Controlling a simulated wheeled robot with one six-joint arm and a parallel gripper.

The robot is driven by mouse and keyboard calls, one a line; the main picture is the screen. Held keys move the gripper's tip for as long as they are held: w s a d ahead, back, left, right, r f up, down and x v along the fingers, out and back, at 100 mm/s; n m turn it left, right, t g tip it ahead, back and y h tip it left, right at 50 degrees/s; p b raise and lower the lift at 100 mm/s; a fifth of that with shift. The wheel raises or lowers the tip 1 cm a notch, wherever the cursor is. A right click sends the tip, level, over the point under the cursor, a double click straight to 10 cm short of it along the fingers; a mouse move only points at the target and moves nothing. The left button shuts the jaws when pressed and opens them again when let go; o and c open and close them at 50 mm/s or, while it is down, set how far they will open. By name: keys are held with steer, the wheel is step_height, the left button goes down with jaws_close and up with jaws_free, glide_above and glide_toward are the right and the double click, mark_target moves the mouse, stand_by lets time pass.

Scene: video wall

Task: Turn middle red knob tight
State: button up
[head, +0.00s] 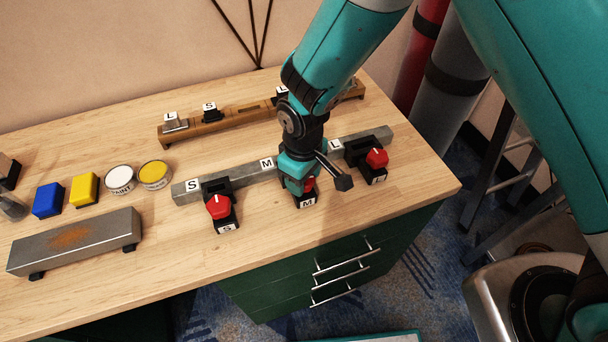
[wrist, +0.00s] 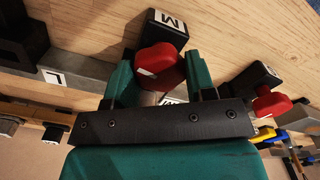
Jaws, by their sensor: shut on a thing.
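The middle red knob (wrist: 158,62) sits on a black block labelled M (wrist: 168,24) on the wooden table. In the head view the knob (head: 309,184) is mostly hidden behind my gripper (head: 296,186), above the M label. In the wrist view my gripper (wrist: 160,82) has its green fingers on both sides of the knob, shut on it. The knob has a white mark on its face. The left red knob (head: 218,206) stands on the S block, and the right red knob (head: 377,158) on the L block.
A grey metal bar (head: 230,180) with S, M and L labels runs behind the knobs. A wooden rail (head: 240,114) lies further back. Paint cans (head: 120,179), yellow (head: 84,189) and blue blocks (head: 47,200) and a rusty metal bar (head: 80,240) stand left.

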steer(key=o, duration=0.6)
steer(key=shift+r, duration=0.15)
step_height(320, 180, up, 17)
steer(key=shift+r+b, duration=0.1)
steer(key=shift+b, duration=0.7)
steer(key=s+d+r+m+y, duration=0.1)
steer(key=s+d+r, duration=0.1)
steer(key=s+d, duration=0.2)
steer(key=s+d+r+m+y, duration=0.1)
steer(key=s+d+r, duration=0.2)
steer(key=s, duration=0.4)
steer(key=s+d+r+m+y, duration=0.1)
steer(key=s+d+r+y, duration=0.1)
steer(key=s+d, duration=0.3)
steer(key=shift+s+r, duration=0.35)
steer(key=shift+r, duration=0.3)
